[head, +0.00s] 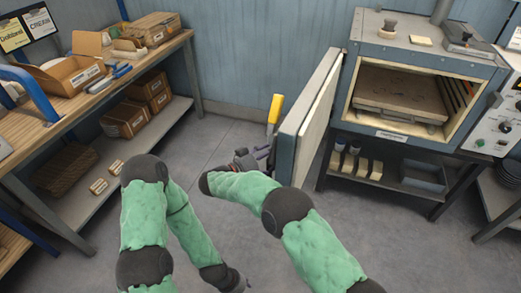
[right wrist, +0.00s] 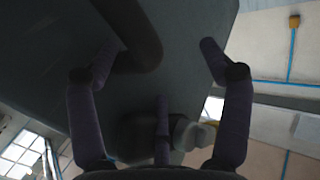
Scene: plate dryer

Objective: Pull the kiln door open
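The kiln (head: 410,80) stands at the right of the head view with its front opening exposed and a flat shelf inside. Its thick door (head: 308,115) is swung out to the left, seen nearly edge-on. A yellow upright piece (head: 274,109) shows at the door's outer side. My right gripper (head: 258,156) is beside that outer side, partly hidden by my arm. In the right wrist view its fingers (right wrist: 158,62) are spread apart in front of the dark door face, with a dark curved bar (right wrist: 140,35) between them. My left gripper (head: 232,281) is low, its fingers unclear.
A wooden bench (head: 120,72) with boxes and tools lines the left, with a lower shelf (head: 95,190). A control box (head: 497,115) stands right of the kiln. Small blocks and a bin (head: 424,177) sit under the kiln. The grey floor (head: 215,135) between is clear.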

